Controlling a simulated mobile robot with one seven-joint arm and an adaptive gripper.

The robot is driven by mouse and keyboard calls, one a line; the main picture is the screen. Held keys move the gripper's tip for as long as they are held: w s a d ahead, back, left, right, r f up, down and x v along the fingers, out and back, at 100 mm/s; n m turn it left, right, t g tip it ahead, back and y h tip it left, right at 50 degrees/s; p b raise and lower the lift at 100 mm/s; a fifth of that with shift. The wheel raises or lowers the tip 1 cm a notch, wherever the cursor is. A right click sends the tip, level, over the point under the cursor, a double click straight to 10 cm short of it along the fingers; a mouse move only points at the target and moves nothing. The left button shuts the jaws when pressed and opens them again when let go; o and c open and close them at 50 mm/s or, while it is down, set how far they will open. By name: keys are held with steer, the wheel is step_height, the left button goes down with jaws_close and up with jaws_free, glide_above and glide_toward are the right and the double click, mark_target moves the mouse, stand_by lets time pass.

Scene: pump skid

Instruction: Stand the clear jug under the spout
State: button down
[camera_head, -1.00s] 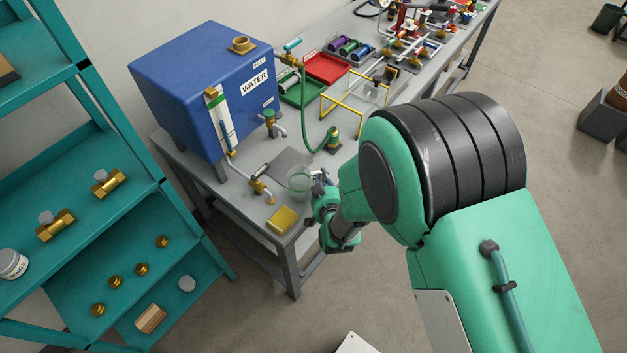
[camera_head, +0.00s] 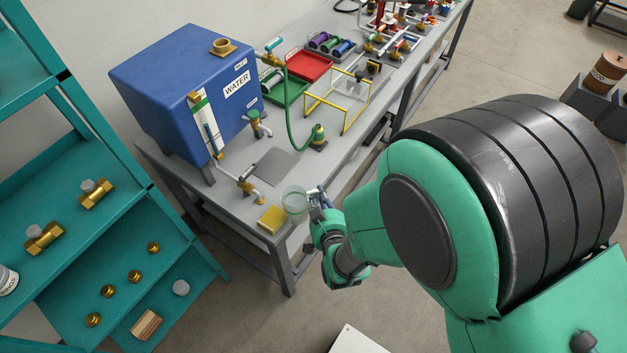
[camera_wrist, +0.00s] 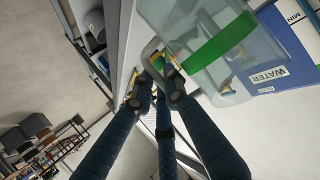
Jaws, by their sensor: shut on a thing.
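The clear jug (camera_head: 294,198) is at the front edge of the grey bench, right of the yellow sponge. My gripper (camera_head: 319,197) is at its right side, shut on its handle. In the wrist view the jug (camera_wrist: 178,22) is close up, with a green band, and my gripper (camera_wrist: 160,82) closes around the grey handle loop. I cannot tell if the jug touches the bench. A brass tap with a pale down-turned spout (camera_head: 259,196) comes from the blue water tank (camera_head: 185,85), left of the jug. A second tap (camera_head: 256,124) is on the tank's front.
A yellow sponge (camera_head: 271,219) lies near the bench corner, and a flat grey plate (camera_head: 275,166) lies behind the jug. A yellow frame (camera_head: 343,100) stands farther right. Teal shelving (camera_head: 105,225) is on the left.

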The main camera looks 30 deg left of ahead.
steer(key=shift+s+d+r, duration=0.15)
steer(key=shift+s+d, duration=0.65)
steer(key=shift+d, duration=0.15)
steer(key=shift+s+d+r, duration=0.1)
steer(key=shift+s+d, duration=0.7)
steer(key=shift+d, duration=0.15)
steer(key=shift+a, duration=0.1)
steer(key=shift+n+g+y, duration=0.6)
steer(key=shift+n+y, duration=0.1)
steer(key=shift+n, duration=0.1)
steer(key=w+a+b, duration=0.1)
steer(key=w+a, duration=0.3)
steer(key=a, duration=0.3)
steer(key=w+a+f+b, duration=0.1)
steer(key=w+a, duration=0.4)
steer(key=a, duration=0.2)
steer(key=w+a+f+b, duration=0.1)
steer(key=w+a, duration=0.4)
steer(key=a, duration=0.2)
steer(key=shift+a+f+b, duration=0.1)
steer(key=shift+a+b, duration=0.05)
steer(key=shift+b, duration=0.2)
steer(key=shift+n+g, duration=0.4)
steer(key=shift+g, duration=0.1)
steer(key=shift+w+a+r+p, duration=0.25)
steer(key=shift+w+a+r, duration=0.45)
steer(key=shift+w+a, duration=0.15)
steer(key=shift+w+a+r+p, duration=0.25)
steer(key=shift+w+a+r, duration=0.5)
steer(key=shift+w, duration=0.15)
